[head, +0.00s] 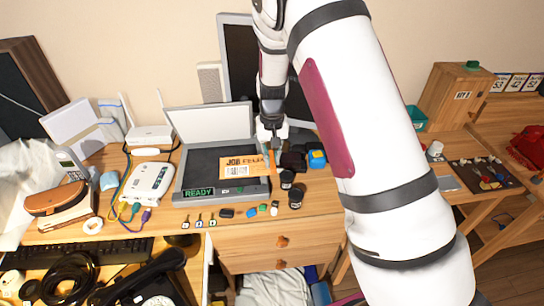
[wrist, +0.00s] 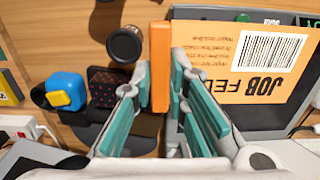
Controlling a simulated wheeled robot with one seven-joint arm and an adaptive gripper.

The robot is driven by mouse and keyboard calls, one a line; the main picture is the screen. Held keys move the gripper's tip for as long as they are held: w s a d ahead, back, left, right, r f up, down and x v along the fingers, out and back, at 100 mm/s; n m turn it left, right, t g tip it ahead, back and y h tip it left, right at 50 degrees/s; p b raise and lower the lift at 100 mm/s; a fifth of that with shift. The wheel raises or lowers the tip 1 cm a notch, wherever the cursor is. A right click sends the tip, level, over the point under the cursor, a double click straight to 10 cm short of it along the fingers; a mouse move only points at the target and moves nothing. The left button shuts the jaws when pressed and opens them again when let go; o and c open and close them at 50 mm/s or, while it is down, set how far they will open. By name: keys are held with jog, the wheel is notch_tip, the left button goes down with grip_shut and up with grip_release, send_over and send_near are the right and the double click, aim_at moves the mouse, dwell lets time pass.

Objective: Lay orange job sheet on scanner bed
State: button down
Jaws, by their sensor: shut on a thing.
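The orange job sheet (head: 236,172), with a barcode and "JOB FE..." lettering, is over the right part of the dark scanner bed (head: 197,160). My gripper (head: 271,148) is at the sheet's right end. In the wrist view my gripper (wrist: 165,97) is shut on the sheet's upright orange grip strip. I cannot tell whether the sheet touches the bed. The scanner (head: 223,193) has its lid (head: 208,121) raised and shows READY in green.
Black jars (head: 295,198), a blue and yellow block (head: 317,158) and dark boxes stand close right of the scanner. A white router (head: 149,181) with cables is at its left. Small items line the desk's front edge. A monitor (head: 240,60) stands behind.

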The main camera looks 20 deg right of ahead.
jog(key=shift+w+a+f+b, duration=0.15)
jog(key=shift+w+f+b, duration=1.2)
jog(key=shift+w, duration=0.2)
jog(key=shift+w+a+f+b, duration=0.15)
jog(key=shift+w+f+b, duration=1.05)
jog(key=shift+w+b, duration=0.3)
jog(key=shift+f+b, duration=0.4)
jog(key=shift+f, duration=0.85)
jog(key=c, duration=1.5)
grip_release()
